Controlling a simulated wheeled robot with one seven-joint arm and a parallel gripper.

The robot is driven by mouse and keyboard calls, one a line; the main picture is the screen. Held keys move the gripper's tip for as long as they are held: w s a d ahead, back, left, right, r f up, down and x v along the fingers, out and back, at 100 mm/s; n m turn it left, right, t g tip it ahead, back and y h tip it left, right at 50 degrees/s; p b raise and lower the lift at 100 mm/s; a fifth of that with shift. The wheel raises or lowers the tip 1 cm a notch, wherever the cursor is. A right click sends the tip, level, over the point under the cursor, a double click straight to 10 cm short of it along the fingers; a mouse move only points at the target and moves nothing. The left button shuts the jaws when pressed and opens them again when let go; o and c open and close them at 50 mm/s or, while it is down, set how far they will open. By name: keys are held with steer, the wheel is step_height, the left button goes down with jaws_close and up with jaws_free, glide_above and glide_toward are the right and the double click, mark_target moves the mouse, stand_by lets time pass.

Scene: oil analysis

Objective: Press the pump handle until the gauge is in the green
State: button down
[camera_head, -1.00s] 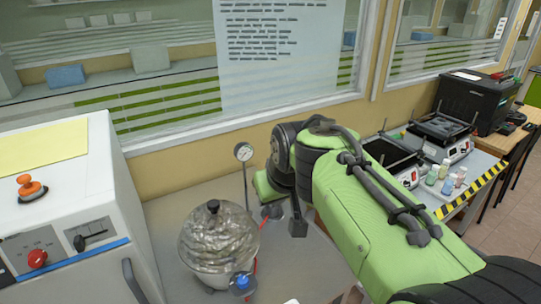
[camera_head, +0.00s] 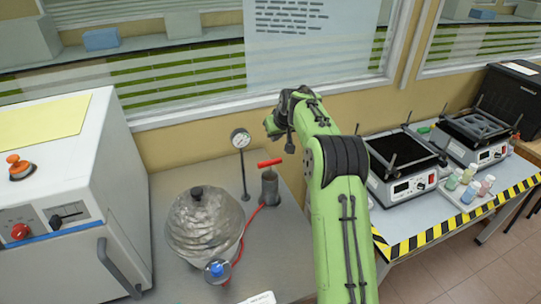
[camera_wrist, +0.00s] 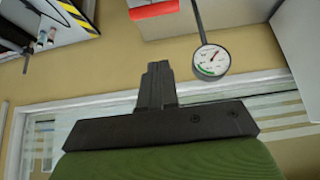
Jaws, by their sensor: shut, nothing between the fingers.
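The pump is a grey upright cylinder (camera_head: 269,188) with a red T-shaped handle (camera_head: 270,163) standing above its top. The red handle also shows at the top edge of the wrist view (camera_wrist: 154,9). The round white gauge (camera_head: 240,138) stands on a thin stem left of the pump. In the wrist view the gauge (camera_wrist: 211,62) shows a small green zone, but its needle is too small to read surely. My gripper (camera_wrist: 157,68) is shut and empty. In the head view its end is above and behind the handle, apart from it; its fingers are not clear there.
A silver foil-covered vessel (camera_head: 203,226) and a blue-capped part (camera_head: 218,268) stand left of the pump, joined by a red hose. A white cabinet (camera_head: 70,250) is at left. Hot plates (camera_head: 405,185) and small bottles (camera_head: 470,190) stand at right. The window wall is close behind.

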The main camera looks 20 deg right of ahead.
steer(key=p, duration=0.3)
glide_above(271, 165)
steer(key=f, duration=0.8)
steer(key=shift+w, duration=0.3)
steer(key=f, duration=0.3)
steer(key=shift+s+f, duration=0.2)
steer(key=shift+s, duration=0.05)
steer(key=shift+s+f, duration=0.1)
steer(key=shift+f, duration=0.35)
step_height(271, 165, down, 4)
steer(key=b, duration=0.4)
steer(key=shift+s, duration=0.1)
steer(key=shift+s+a+r, duration=0.1)
